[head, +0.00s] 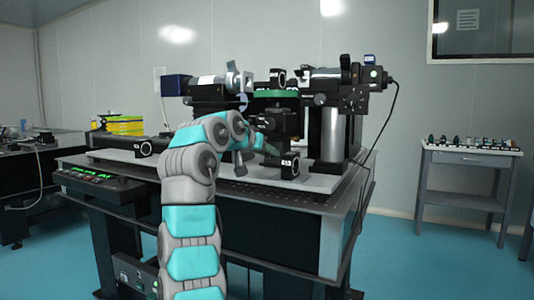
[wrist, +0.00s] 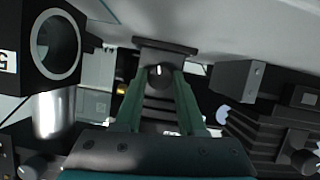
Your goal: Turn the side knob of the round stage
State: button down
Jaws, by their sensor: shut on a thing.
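The side knob (wrist: 159,72) is a small dark knob with a white mark, in the upper middle of the wrist view. My gripper (wrist: 160,80) has its two green fingers on either side of the knob, shut on it. In the head view my gripper (head: 270,150) reaches in from the left at the front of the stage, and the knob cannot be made out there. The stage (head: 280,122) is a dark stack below a green part, in the middle of the optical table (head: 310,198).
A black block labelled 513 (head: 290,165) stands close right of my gripper. A black ring mount (wrist: 58,45) is at left in the wrist view, and dark ribbed hardware (wrist: 275,130) is at right. A thick post (head: 333,135) stands right of the stage.

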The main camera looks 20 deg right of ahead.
dwell(0.4)
jog(key=c, duration=0.5)
grip_release()
jog(key=shift+b+v, duration=0.35)
jog(key=shift+v, duration=3.55)
jog(key=shift+w+a, duration=0.1)
jog(key=shift+a, duration=0.1)
